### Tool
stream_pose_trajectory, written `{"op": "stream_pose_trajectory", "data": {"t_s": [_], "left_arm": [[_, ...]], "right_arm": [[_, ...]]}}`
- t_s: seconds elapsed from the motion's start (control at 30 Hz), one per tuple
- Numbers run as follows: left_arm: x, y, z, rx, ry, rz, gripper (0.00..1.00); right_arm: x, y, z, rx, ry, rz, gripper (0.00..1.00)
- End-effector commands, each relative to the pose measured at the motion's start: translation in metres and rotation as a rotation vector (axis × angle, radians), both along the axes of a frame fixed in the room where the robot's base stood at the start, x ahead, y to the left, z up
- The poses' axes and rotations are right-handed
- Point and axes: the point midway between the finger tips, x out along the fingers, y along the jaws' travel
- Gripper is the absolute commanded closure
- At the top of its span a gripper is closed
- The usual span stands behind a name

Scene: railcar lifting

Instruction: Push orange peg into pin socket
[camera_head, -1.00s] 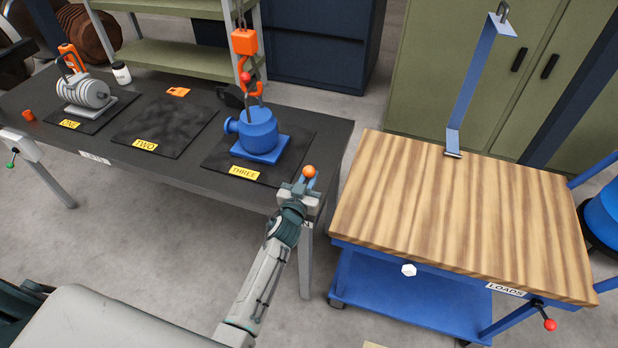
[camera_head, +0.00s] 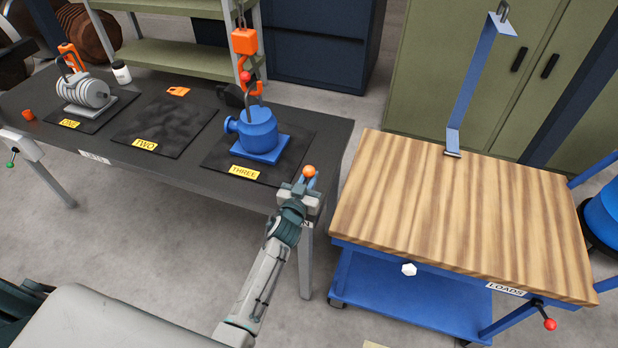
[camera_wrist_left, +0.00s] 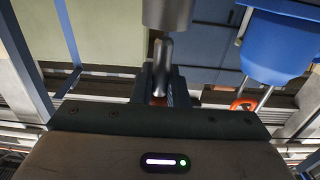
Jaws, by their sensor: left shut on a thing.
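The left gripper (camera_head: 303,183) is at the front right corner of the dark bench, beside panel three. An orange ball-shaped knob (camera_head: 309,171), which looks like the orange peg's head, shows at its fingertips. In the left wrist view the fingers (camera_wrist_left: 160,85) close around a grey metal shaft (camera_wrist_left: 163,60), whose far end meets a wider grey cylinder (camera_wrist_left: 167,12). I cannot tell whether that cylinder is the pin socket or how deep the peg sits. My right gripper is out of view.
A blue pump (camera_head: 258,132) stands on panel three, with an orange crane hook (camera_head: 247,82) at its handle. A striped grey unit (camera_head: 84,92) stands on panel one. Panel two is mostly clear.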

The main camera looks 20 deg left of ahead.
Motion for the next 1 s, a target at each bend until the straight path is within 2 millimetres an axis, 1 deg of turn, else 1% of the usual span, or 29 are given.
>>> {"op": "stream_pose_trajectory", "data": {"t_s": [0.7,1.0], "left_arm": [[0.000,0.000,-0.019,0.000,-0.001,0.000,1.00],[0.000,0.000,-0.027,0.000,-0.001,0.000,1.00]], "right_arm": [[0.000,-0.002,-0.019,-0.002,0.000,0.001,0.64],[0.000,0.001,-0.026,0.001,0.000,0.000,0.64]]}}
